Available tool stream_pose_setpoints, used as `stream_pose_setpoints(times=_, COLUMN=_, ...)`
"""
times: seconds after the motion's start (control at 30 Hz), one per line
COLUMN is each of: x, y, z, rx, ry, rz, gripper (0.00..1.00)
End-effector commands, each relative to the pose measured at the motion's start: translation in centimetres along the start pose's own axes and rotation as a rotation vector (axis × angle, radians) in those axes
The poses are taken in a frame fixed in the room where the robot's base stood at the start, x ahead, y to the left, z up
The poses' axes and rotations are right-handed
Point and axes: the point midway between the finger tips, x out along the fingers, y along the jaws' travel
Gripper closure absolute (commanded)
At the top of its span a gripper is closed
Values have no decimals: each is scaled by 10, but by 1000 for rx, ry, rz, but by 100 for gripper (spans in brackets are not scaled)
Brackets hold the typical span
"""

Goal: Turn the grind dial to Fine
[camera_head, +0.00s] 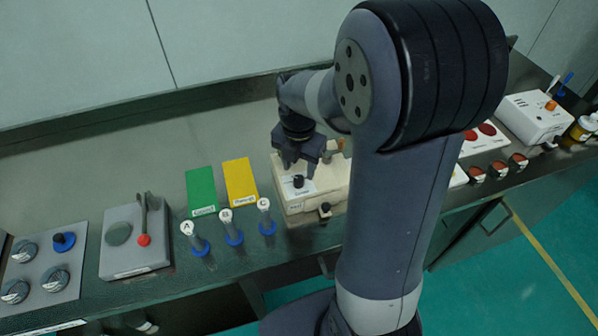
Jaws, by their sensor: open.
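A cream-coloured box machine (334,190) stands on the bench near the middle of the view. A black dial (298,181) sits on a white label on its top left part; the label's writing is too small to read, so the dial's setting cannot be told. A second small black knob (325,209) is on its front face. My gripper (299,166) is open and points down just above and behind the black dial. Whether the fingers touch the dial cannot be told. My arm hides the right part of the machine.
A green block (201,190) and a yellow block (240,181) lie left of the machine, with tubes A (194,238), B (231,227) and C (265,216) in front. A grey lever device (133,251) stands further left. A white device (533,119) stands far right. The back left bench is clear.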

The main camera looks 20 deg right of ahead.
Motion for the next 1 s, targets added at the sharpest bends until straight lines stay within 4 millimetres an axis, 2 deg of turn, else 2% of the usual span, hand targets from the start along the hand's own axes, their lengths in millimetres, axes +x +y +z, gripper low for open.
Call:
stream_pose_setpoints(times=0.1, x=19, y=-1, z=-1, rx=1, ry=3, rz=-3, gripper=54)
stream_pose_setpoints(times=0.2, x=30, y=0, z=0, rx=1, ry=1, rz=-1, gripper=54)
stream_pose_setpoints(times=0.37, x=38, y=0, z=0, rx=1, ry=-1, rz=1, gripper=54)
stream_pose_setpoints(times=0.6, x=39, y=0, z=0, rx=1, ry=-1, rz=1, gripper=54)
stream_pose_setpoints(times=1.0, x=38, y=0, z=0, rx=1, ry=-1, rz=1, gripper=86)
